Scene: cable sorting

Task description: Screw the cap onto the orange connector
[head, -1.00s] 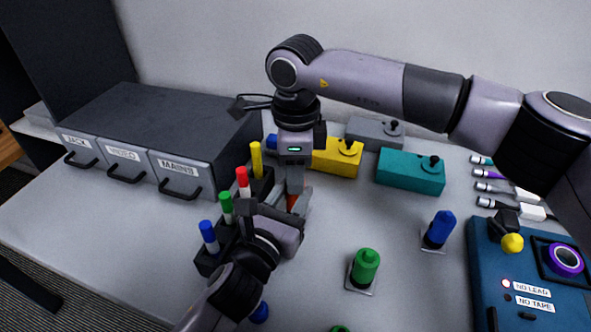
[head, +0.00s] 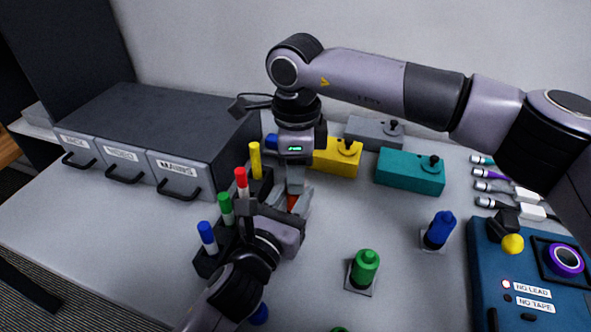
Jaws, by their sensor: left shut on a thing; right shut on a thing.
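My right gripper (head: 299,199) points straight down near the middle of the table and is shut. A small orange-red piece (head: 292,203) shows between its fingers; I take it to be part of the orange connector or its cap, but cannot tell which. My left gripper (head: 285,214) comes in from the lower left, just below and against the same spot, and is shut. What it holds is mostly hidden by its own body and the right fingers. Whether cap and connector are touching cannot be seen.
A dark rack (head: 207,262) with coloured markers stands close left of the grippers. Grey drawers (head: 150,130) are behind it. Yellow (head: 338,158) and teal (head: 410,172) boxes are at the back. Green (head: 366,266) and blue (head: 439,230) capped posts and a blue tester (head: 490,285) are at right.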

